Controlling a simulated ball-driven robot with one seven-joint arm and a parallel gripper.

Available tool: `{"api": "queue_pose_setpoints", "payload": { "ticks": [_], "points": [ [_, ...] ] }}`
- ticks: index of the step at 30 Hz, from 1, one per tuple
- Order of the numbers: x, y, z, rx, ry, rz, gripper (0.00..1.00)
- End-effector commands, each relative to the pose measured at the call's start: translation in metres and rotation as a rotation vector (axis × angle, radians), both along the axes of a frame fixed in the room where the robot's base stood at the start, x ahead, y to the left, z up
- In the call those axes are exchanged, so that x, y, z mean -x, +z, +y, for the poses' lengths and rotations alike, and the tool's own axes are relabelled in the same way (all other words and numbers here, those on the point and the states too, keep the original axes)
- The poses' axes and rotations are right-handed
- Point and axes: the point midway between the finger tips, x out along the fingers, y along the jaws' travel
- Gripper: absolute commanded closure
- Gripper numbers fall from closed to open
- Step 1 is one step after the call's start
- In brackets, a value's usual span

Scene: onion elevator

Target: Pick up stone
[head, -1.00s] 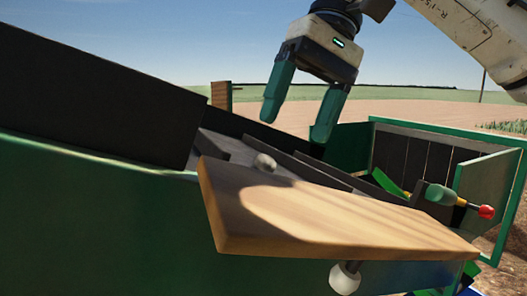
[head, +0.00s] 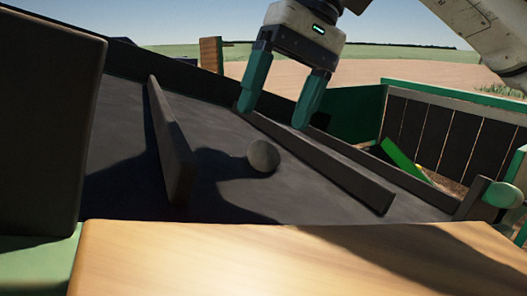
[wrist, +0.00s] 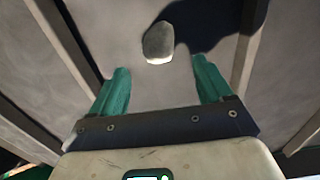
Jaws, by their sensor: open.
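The stone (head: 263,156) is a small round grey lump on the dark sloping belt (head: 115,150), between two raised slats. My gripper (head: 277,115) is open and empty, its green fingers pointing down behind the stone and above the belt in the head view. In the wrist view the stone (wrist: 159,43) lies beyond the fingertips, roughly centred between the two green fingers (wrist: 161,78) and apart from them. Nothing hides the stone in either view.
One raised slat (head: 170,140) stands left of the stone and another (head: 320,165) right of it. A wooden board (head: 300,262) spans the front. A dark panel (head: 45,120) rises at left. A green-framed box with dark slats (head: 430,135) stands at right.

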Motion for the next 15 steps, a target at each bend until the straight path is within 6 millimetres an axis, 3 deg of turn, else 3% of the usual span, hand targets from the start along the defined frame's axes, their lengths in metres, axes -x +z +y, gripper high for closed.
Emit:
{"api": "queue_pose_setpoints", "payload": {
  "ticks": [5,15],
  "points": [
    [0.002,-0.01,0.003,0.001,-0.001,0.001,0.21],
    [0.008,-0.05,0.016,0.002,-0.001,0.001,0.21]
  ]
}}
